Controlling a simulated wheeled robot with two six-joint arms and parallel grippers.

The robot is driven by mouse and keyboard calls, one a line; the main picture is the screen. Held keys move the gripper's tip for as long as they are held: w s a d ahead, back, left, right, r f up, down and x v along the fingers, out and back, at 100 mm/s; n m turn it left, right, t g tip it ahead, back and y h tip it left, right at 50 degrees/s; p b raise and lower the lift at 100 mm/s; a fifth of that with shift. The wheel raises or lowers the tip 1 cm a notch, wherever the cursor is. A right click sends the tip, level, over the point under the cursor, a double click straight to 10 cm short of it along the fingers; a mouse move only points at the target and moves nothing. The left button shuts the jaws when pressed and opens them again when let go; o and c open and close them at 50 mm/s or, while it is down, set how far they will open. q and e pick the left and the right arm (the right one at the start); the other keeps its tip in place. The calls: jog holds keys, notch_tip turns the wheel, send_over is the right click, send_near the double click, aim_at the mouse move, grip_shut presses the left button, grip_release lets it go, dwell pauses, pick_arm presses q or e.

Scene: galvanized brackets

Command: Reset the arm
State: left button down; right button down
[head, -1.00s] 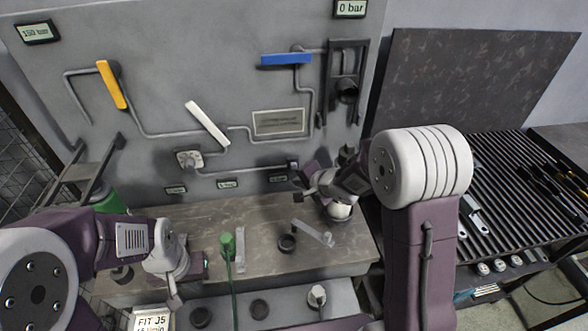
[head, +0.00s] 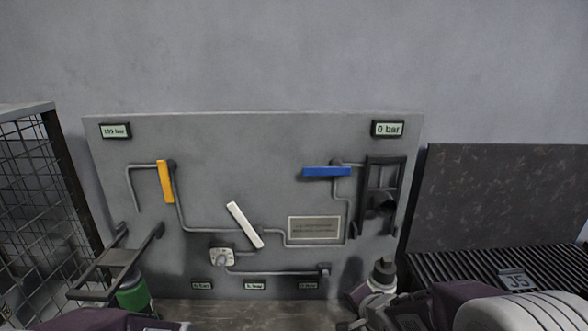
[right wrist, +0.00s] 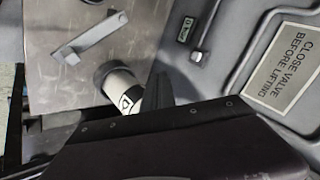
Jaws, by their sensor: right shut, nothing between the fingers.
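My right gripper (right wrist: 157,92) is shut and empty in the right wrist view, its dark fingers close beside a white cylinder with black ends (right wrist: 120,86). I cannot tell whether they touch. In the head view my right arm (head: 455,306) comes in at the bottom right, low in front of the panel; its fingertips are not clear there. Only the top of my left arm (head: 95,319) shows at the bottom left edge, and its gripper is out of view.
The grey panel (head: 270,140) carries a yellow lever (head: 166,182), white lever (head: 244,225), blue lever (head: 327,172), pipes and a black bracket (head: 384,178). A green cylinder (head: 134,296) stands left. The bench (right wrist: 135,40) holds a grey latch-like bar (right wrist: 90,38). A wire cage (head: 35,200) stands left.

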jog(key=s+d+f+n+g, duration=0.1)
jog(key=s+f+n+g, duration=0.2)
jog(key=s, duration=0.6)
jog(key=s+d+f+n+g+h, duration=0.1)
jog(key=s+f+n+g, duration=0.2)
jog(key=s+n, duration=0.4)
jog(key=shift+s+f+n+g, duration=0.15)
jog(key=shift+s+n+g, duration=0.25)
jog(key=shift+s+g, duration=0.55)
jog(key=shift+s, duration=0.1)
